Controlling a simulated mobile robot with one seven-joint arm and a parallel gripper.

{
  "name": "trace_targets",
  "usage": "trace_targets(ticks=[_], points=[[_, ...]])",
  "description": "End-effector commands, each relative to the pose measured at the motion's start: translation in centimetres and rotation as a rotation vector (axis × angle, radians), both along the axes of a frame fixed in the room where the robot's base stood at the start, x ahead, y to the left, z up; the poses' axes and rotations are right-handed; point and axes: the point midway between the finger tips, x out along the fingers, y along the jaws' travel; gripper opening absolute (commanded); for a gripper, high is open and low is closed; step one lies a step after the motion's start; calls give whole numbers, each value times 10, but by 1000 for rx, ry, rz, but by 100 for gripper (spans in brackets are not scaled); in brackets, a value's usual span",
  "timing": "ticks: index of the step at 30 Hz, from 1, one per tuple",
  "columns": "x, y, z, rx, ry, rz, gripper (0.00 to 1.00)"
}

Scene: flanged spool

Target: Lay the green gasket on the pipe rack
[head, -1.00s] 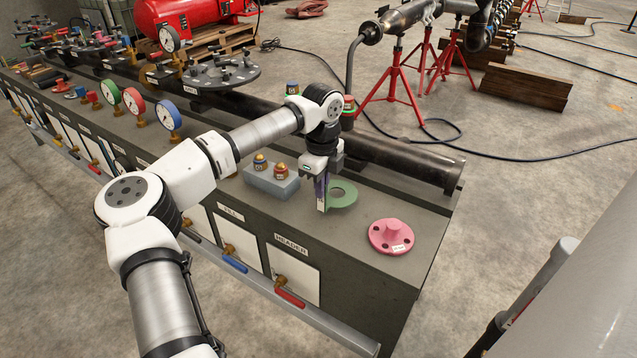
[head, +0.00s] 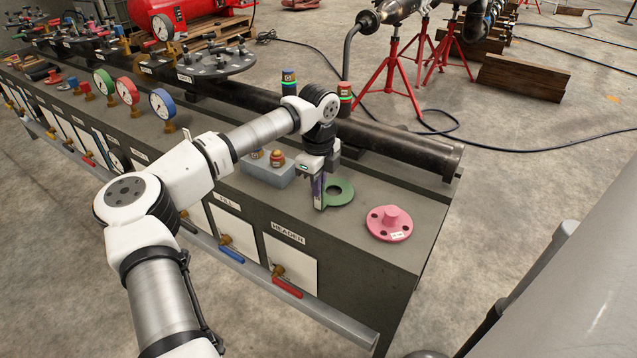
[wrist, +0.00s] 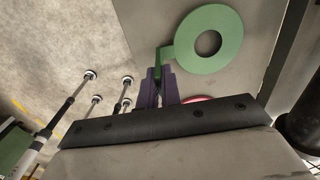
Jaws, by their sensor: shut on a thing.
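Any gap between gasket and bench top is hard to judge. A long black pipe (head: 400,150) lies in supports along the bench's back edge; I cannot tell whether this is the pipe rack.
A pink flange (head: 389,223) lies right of the gasket. A grey block (head: 268,172) with two brass-and-coloured fittings stands left. Coloured stacks (head: 345,98) stand behind my gripper. Gauges (head: 162,103) line the bench further left. Red stands (head: 385,75) hold piping beyond.

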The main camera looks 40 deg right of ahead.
Motion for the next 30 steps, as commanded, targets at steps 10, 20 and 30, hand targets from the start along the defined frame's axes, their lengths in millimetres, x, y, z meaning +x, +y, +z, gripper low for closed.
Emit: trace_targets(ticks=[10, 20, 30], points=[[0, 0, -6, -1, 0, 0, 0], [0, 0, -6, -1, 0, 0, 31], [0, 0, 1, -1, -1, 0, 31]])
